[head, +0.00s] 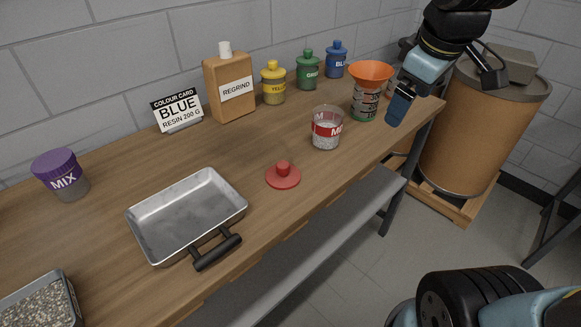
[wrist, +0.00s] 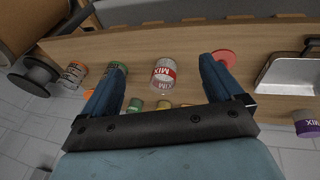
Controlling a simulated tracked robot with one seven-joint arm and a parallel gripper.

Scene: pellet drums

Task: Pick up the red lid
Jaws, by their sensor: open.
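The red lid (head: 283,175) lies flat on the wooden bench with its knob up, between the metal tray and the clear MIX jar (head: 326,128). In the wrist view the lid (wrist: 224,58) shows near the top, just beyond the tip of the right finger, which hides part of it. My gripper (head: 399,108) is above the right end of the bench, well to the right of the lid. Its two fingers are spread apart in the wrist view (wrist: 164,75), with nothing held between them. The MIX jar has no lid on it and holds whitish pellets.
A metal tray (head: 158,221) with a black handle is left of the lid. An orange funnel (head: 371,71) tops a marked vessel near my gripper. Yellow, green and blue jars, a REGRIND bottle (head: 231,92) and a card stand behind. Bare wood surrounds the lid.

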